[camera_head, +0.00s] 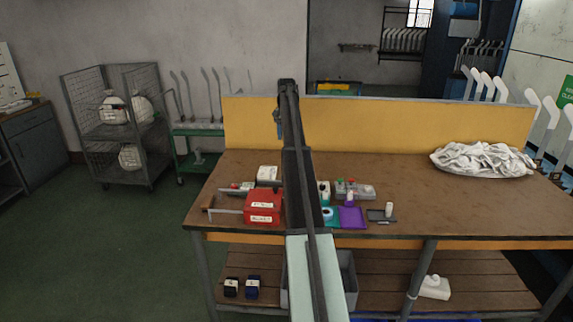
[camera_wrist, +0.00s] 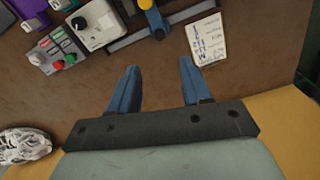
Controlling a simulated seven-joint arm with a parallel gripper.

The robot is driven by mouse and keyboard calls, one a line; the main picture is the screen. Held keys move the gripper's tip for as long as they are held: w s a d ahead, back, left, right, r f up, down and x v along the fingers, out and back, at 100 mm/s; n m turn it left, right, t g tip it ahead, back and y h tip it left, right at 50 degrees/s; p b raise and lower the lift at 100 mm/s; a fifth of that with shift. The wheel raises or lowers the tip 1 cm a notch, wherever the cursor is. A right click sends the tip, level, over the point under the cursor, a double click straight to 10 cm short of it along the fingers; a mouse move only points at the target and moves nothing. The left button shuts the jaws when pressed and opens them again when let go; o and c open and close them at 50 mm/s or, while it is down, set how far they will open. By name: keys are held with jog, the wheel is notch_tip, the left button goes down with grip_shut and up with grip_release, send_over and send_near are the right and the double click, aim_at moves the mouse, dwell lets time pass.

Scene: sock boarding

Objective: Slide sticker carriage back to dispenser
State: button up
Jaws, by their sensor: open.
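My gripper (camera_wrist: 159,67) shows in the wrist view with its two blue fingers wide apart and nothing between them, over bare brown tabletop. Beyond the fingertips, a dark rail (camera_wrist: 190,12) runs slantwise across the top of the view. A blue block with a yellow knob (camera_wrist: 146,4) sits on it and looks like the sticker carriage; it is apart from the fingers and cut by the top edge. A pale box with a dark knob (camera_wrist: 95,24), perhaps the dispenser, stands left of it. In the head view my arm hides the carriage and my gripper.
A handwritten white card (camera_wrist: 206,39) lies right of the rail. A control box with red and green buttons (camera_wrist: 55,50) stands at the left.

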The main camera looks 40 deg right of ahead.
notch_tip(320, 180, down, 14)
jog(key=shift+r, duration=0.15)
dwell(0.5)
jog(key=shift+c, duration=0.3)
grip_shut()
